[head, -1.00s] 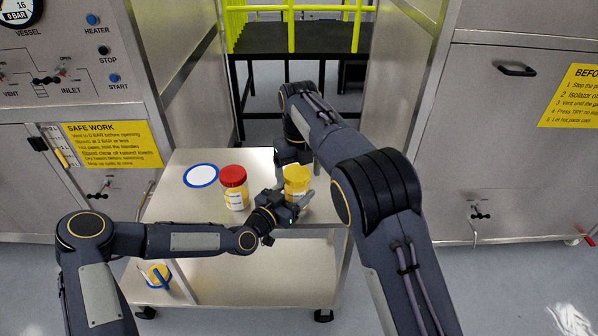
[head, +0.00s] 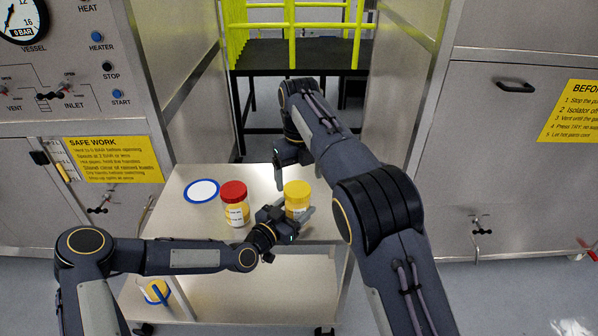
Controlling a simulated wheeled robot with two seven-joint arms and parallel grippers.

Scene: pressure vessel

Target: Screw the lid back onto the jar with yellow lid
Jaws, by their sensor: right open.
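The jar with yellow lid (head: 297,203) stands upright on the trolley's top shelf, right of the red-lidded jar. Its yellow lid (head: 297,188) sits on top and looks level; I cannot tell how tightly it is seated. My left gripper (head: 290,221) is low at the jar, with a finger on either side, and appears shut on its body. My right gripper (head: 282,184) is open just behind and to the left of the yellow lid, with one finger pointing down. It looks clear of the lid, and its other finger is mostly hidden.
A red-lidded jar (head: 235,205) stands close to the left of my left gripper. A white disc with a blue rim (head: 202,191) lies further left on the steel trolley (head: 190,222). A container with a blue item (head: 157,291) is on the lower shelf. Steel cabinets stand on both sides.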

